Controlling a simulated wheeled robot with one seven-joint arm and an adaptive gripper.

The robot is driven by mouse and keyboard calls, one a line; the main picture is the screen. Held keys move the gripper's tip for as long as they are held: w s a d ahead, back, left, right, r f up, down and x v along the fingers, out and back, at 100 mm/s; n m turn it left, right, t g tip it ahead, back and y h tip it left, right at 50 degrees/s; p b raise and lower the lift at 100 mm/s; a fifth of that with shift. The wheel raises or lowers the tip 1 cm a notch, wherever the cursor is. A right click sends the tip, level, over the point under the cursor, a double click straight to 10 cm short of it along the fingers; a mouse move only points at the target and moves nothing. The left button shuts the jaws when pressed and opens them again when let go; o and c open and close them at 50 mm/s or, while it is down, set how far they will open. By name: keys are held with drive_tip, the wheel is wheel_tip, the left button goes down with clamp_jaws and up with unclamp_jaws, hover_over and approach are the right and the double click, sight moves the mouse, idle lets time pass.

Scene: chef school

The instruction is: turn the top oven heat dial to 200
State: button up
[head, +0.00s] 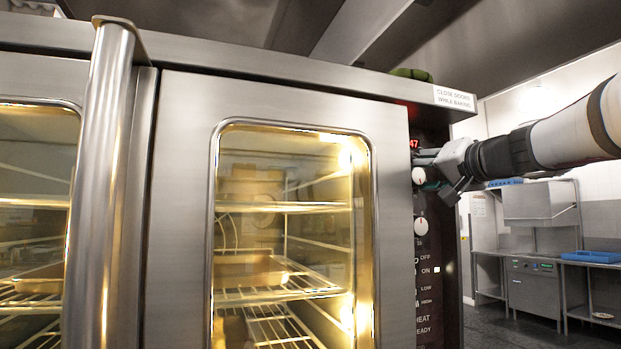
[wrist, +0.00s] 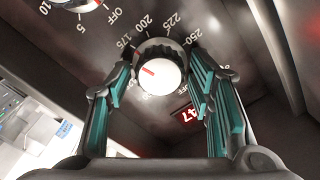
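The top oven heat dial (wrist: 160,74) has a white face, a dark skirt and a red mark. The mark points left and slightly up, below the 175 label, not at 200, which is printed above the dial. In the head view the dial (head: 418,175) is partly behind my gripper (head: 436,170). In the wrist view my gripper (wrist: 160,60) has its teal-padded fingers on either side of the dial. The fingertips appear to touch the dark skirt, but the contact is not fully clear.
Another dial (wrist: 70,3) is near the wrist view's top; a lower dial (head: 421,226) and switches are down the panel. The closed glass oven door (head: 395,220) is left of the panel.

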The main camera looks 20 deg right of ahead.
drive_tip(key=c, duration=0.7)
drive_tip(key=shift+m, duration=0.3)
drive_tip(key=shift+f+m+b, duration=0.1)
drive_tip(key=shift+m+b, duration=0.45)
drive_tip(key=shift+m, duration=2.55)
drive_tip(key=o, duration=1.1)
drive_tip(key=shift+o, duration=0.2)
drive_tip(key=shift+s, duration=0.15)
